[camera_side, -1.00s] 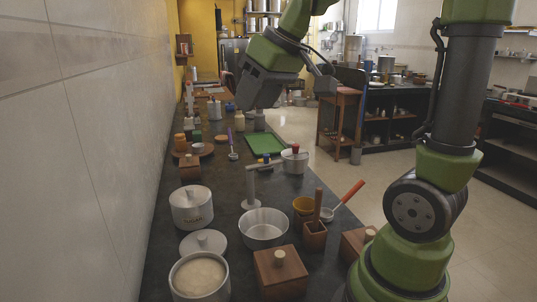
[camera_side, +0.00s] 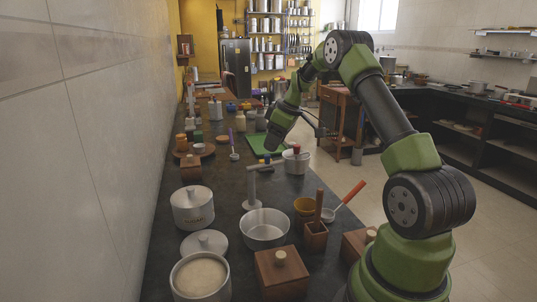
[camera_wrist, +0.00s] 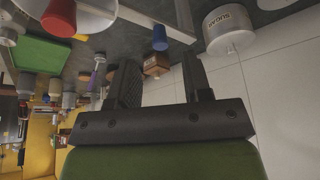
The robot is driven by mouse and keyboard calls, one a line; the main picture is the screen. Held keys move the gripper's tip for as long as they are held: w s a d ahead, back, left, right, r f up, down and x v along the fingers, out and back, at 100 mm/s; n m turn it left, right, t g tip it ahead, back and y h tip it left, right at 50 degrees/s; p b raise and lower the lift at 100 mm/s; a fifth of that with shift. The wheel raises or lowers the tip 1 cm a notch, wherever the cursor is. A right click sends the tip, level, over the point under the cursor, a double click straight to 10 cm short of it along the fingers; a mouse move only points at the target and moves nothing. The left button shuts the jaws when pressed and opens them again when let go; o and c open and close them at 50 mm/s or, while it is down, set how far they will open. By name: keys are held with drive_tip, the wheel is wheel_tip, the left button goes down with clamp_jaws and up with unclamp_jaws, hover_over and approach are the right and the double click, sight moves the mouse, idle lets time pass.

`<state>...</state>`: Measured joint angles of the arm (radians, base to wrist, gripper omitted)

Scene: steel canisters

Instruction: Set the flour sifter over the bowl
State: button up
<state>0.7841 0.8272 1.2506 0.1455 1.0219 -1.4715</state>
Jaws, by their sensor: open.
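The metal bowl (camera_side: 264,230) stands open on the dark counter in the side view, and its inside looks empty. A grey metal cup with a red knob (camera_side: 296,164) stands farther back and looks most like the flour sifter, though I cannot be sure. A red knob (camera_wrist: 60,15) shows large at the upper left of the wrist view. My gripper (camera_side: 268,147) hangs above the counter, left of and behind the cup. Its two fingers (camera_wrist: 160,85) are apart, with nothing held between them. Its fingertips are hard to make out in the side view.
A grey stand (camera_side: 252,185) rises behind the bowl. A green tray (camera_side: 264,144) lies under the gripper. The wall borders the counter's left.

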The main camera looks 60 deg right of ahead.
sight(268, 155)
drive_tip(key=shift+x, duration=2.35)
drive_tip(key=shift+c, duration=0.3)
clamp_jaws()
